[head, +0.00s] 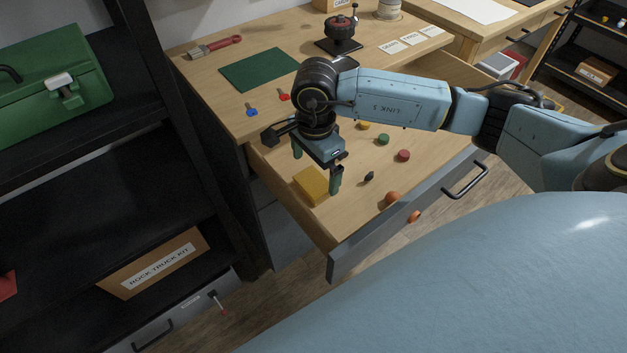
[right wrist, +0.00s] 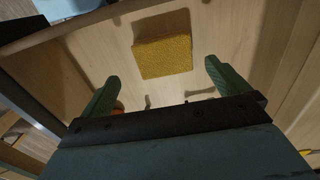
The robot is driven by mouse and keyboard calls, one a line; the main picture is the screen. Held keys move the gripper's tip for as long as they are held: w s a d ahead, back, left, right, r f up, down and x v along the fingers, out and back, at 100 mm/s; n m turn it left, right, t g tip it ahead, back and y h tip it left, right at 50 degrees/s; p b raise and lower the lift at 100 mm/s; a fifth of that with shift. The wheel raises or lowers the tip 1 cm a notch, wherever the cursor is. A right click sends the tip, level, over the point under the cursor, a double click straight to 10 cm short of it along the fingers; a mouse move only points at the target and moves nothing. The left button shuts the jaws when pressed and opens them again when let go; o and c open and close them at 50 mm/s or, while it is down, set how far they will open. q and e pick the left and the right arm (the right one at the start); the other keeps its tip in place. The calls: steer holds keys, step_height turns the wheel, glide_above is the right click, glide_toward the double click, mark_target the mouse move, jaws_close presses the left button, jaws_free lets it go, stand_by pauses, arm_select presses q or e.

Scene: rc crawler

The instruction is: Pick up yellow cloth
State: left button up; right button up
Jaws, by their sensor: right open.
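The yellow cloth (head: 312,186) is a flat, folded square lying on the floor of the open drawer, at its left end in the head view. In the right wrist view the cloth (right wrist: 163,57) lies ahead of and between my fingertips, with a gap on both sides. My right gripper (head: 316,172) hangs above the drawer at the cloth, its green-tipped fingers apart. The same gripper (right wrist: 158,84) shows open and empty in the right wrist view. I cannot tell its exact height above the cloth. My left gripper is not in view.
The open drawer (head: 345,258) holds several small items, including a green piece (head: 383,139), a red piece (head: 403,156) and an orange ball (head: 392,198). The desk top (head: 215,88) with a green mat (head: 259,68) stands above. A black shelf (head: 60,225) is at left.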

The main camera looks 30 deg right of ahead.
mark_target(312, 182)
steer(key=f, duration=0.2)
steer(key=f+b, duration=0.1)
steer(key=f, duration=0.1)
steer(key=shift+w+a, duration=0.25)
steer(key=shift+f, duration=0.5)
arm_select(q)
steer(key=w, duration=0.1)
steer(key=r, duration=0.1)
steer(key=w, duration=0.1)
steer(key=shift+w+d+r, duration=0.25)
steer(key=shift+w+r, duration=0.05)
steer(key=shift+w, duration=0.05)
arm_select(e)
steer(key=c, duration=1)
